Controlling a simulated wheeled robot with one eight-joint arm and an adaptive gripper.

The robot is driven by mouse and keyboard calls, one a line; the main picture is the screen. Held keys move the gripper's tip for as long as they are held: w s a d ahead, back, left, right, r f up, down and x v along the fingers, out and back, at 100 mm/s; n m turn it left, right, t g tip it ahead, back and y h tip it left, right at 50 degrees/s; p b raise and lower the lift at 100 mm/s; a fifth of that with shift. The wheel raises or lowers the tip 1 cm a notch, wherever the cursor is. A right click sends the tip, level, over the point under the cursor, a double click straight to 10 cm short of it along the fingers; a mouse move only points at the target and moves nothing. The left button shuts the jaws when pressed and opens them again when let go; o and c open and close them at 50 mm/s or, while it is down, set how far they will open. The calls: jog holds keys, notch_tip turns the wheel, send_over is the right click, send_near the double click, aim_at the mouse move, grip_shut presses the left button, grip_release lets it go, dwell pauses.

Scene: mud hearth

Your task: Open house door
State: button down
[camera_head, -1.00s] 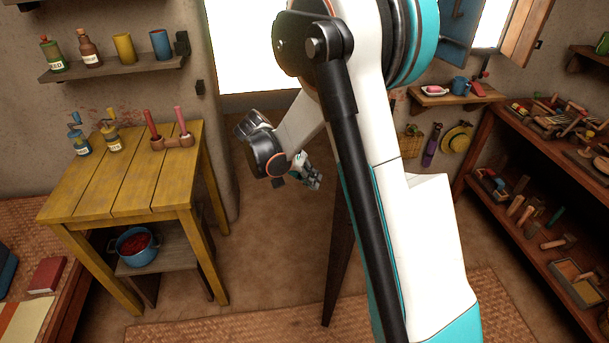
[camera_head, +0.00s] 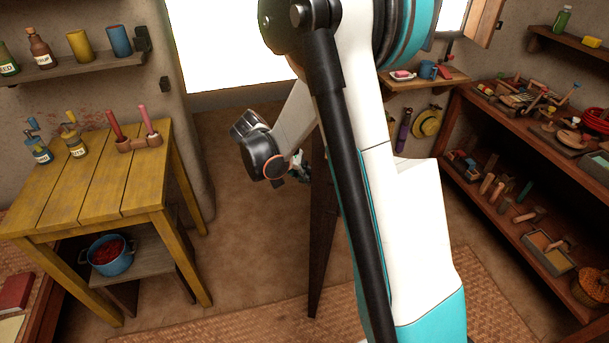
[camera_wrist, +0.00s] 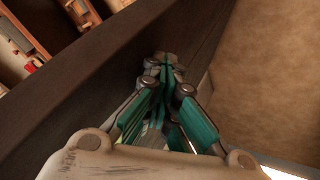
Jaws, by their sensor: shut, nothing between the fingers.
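The house door (camera_head: 321,235) is a dark wooden panel, seen nearly edge-on in the head view beside the bright open doorway (camera_head: 230,55). It stands swung away from that opening, partly hidden behind my arm. My gripper (camera_head: 303,167) is at the door's upper left side, small and partly hidden by my wrist. In the wrist view my gripper (camera_wrist: 165,62) is shut and empty, its fingertips over or against the dark door surface (camera_wrist: 95,85). I cannot tell whether they touch it. No handle is visible.
A yellow table (camera_head: 95,185) with bottles and a red-handled holder stands left of the doorway. A brown shelf unit (camera_head: 455,195) full of tools is at the right. Bare floor (camera_head: 240,210) lies between table and door; a woven mat (camera_head: 235,328) is in front.

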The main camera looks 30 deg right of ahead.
jog(key=s+d+n, duration=0.1)
jog(key=s+d, duration=1.2)
jog(key=shift+d+t+b, duration=0.2)
jog(key=shift+t+b, duration=0.1)
jog(key=shift+t, duration=0.1)
